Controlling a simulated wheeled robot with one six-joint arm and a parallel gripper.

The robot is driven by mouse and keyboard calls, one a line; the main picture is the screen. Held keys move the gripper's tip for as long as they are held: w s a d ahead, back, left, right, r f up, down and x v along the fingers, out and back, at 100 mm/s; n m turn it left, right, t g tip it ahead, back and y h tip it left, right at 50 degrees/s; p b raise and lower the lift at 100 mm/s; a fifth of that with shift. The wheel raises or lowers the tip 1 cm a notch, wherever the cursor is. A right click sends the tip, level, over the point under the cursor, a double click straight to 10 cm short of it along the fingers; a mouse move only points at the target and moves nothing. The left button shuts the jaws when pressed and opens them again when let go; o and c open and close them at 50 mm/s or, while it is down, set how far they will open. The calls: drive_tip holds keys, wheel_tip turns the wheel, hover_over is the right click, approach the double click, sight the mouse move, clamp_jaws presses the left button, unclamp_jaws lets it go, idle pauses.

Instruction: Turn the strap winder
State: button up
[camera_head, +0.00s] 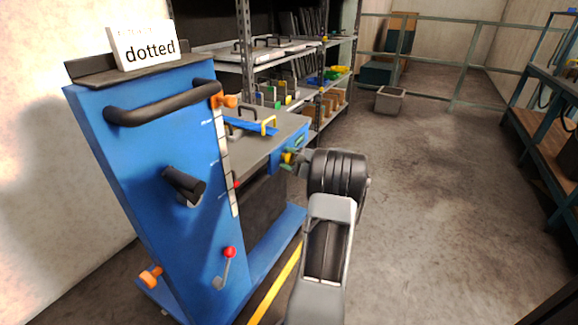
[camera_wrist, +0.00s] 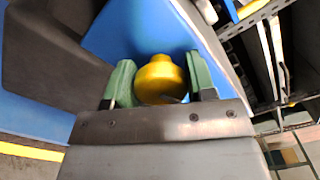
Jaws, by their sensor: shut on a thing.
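The strap winder's yellow knob (camera_wrist: 158,82) sits between the two green fingers of my gripper (camera_wrist: 161,76) in the wrist view. My gripper is shut on this knob, one finger on each side. In the head view my gripper (camera_head: 292,158) reaches the right end of the grey platform on the blue lift cart (camera_head: 165,150). The yellow knob is small there and partly covered by my fingers. A blue end part (camera_head: 289,147) of the platform is right beside it. The rest of the winder and any strap are hidden or too small to tell.
On the platform lies a blue bar (camera_head: 245,123) with black and yellow handles. The cart has a black push bar (camera_head: 163,103) and a red-knobbed lever (camera_head: 229,253). A loaded shelf rack (camera_head: 247,60) stands behind. The floor to the right is open.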

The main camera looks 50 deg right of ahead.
drive_tip(key=shift+f+n+b, duration=0.15)
drive_tip(key=shift+n+b, duration=0.85)
drive_tip(key=o, duration=0.9)
drive_tip(key=shift+s, duration=0.1)
drive_tip(key=p+v, duration=0.4)
drive_tip(key=v, duration=0.9)
drive_tip(key=shift+s, duration=0.3)
